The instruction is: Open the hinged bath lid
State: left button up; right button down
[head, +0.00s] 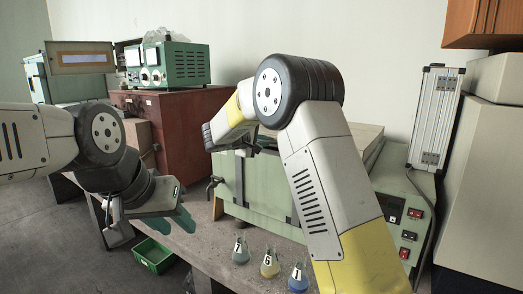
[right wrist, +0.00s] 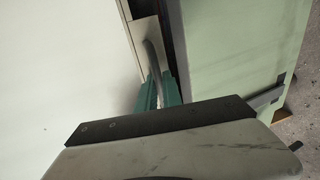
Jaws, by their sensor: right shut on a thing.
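The green bath (head: 270,190) stands on the bench, partly hidden behind my right arm. In the right wrist view the pale lid (right wrist: 60,70) fills the left, with a dark gap beside the green wall (right wrist: 235,60). My right gripper (right wrist: 158,93) is shut on the grey curved lid handle (right wrist: 153,62) with its teal fingers. In the head view my arm mostly hides it. My left gripper (head: 152,228) is open and empty, left of the bath, its teal fingers apart.
Three numbered flasks, grey (head: 241,252), yellow (head: 270,265) and blue (head: 298,279), stand in front of the bath. A control panel (head: 408,222) is at its right. A green tray (head: 153,255) is low at the left. A red-brown cabinet (head: 180,120) stands behind.

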jog(key=w+d+r, duration=0.2)
jog(key=r, duration=0.8)
jog(key=w+d+r, duration=0.1)
jog(key=w+r, duration=0.2)
jog(key=r, duration=0.7)
jog(key=shift+d+r, duration=0.4)
